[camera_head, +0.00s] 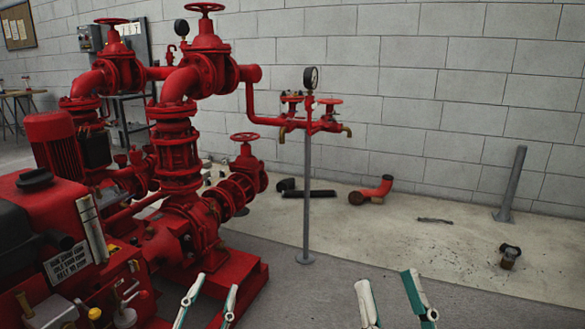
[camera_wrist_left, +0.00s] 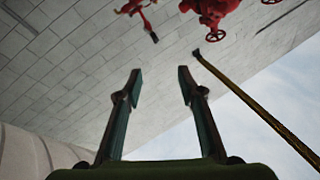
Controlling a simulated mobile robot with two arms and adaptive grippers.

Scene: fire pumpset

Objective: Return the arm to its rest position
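My left gripper (camera_head: 217,283) is at the bottom of the head view, in front of the red pumpset (camera_head: 178,150). Its two fingers stand apart with nothing between them. The left wrist view shows the same open fingers (camera_wrist_left: 160,73) against a pale block wall. My right gripper (camera_head: 386,279) is further right at the bottom edge. Its fingers are also apart and empty, over the grey floor. Neither gripper appears to touch anything. The arms behind both grippers are outside the head view.
A thin grey stand with a pressure gauge (camera_head: 311,77) and red valves rises from the floor between the grippers. A red pipe elbow (camera_head: 372,190), black pipe pieces and a grey post (camera_head: 511,184) are near the wall (camera_head: 450,80). The floor at right is mostly clear.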

